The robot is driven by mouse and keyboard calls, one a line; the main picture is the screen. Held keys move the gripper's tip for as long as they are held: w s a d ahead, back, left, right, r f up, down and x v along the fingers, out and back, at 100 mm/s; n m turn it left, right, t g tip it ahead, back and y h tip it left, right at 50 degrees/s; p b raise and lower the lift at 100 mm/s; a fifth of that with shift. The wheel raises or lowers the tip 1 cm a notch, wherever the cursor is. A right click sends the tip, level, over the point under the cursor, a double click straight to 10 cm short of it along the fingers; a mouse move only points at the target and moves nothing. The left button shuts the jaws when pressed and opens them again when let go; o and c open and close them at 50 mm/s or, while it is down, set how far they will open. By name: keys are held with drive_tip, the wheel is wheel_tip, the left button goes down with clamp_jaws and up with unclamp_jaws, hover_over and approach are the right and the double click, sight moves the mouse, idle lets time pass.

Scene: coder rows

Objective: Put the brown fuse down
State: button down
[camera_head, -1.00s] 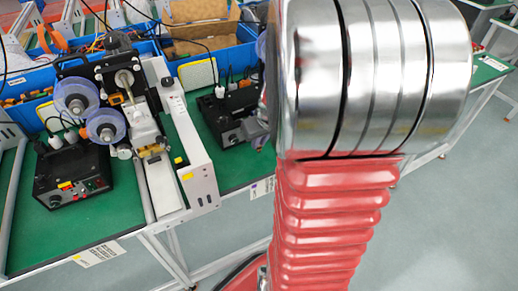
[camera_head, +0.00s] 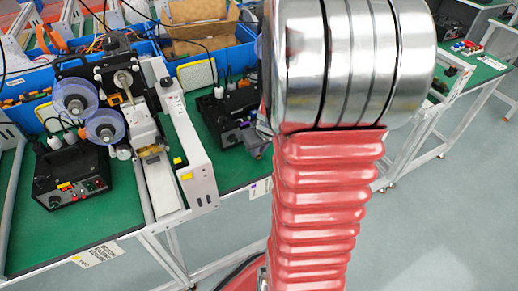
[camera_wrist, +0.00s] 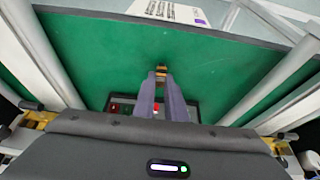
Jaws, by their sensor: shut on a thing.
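In the wrist view, the two slim grey-purple fingers of my gripper (camera_wrist: 161,78) are shut on a small brown fuse (camera_wrist: 161,69) at their tips. The fuse is over the green tabletop (camera_wrist: 90,55); I cannot tell whether it touches the surface. In the head view, my gripper and the fuse are hidden behind my red and silver arm.
A black control box (camera_wrist: 122,104) with red and green marks lies partly behind the fingers. Pale rails flank the table, and a white label (camera_wrist: 168,12) is at its edge. In the head view, a labelling machine (camera_head: 140,110) and blue bins (camera_head: 215,55) crowd the left bench.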

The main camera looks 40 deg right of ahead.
drive_tip(key=c, duration=1.8)
unclamp_jaws()
drive_tip(key=v, duration=1.2)
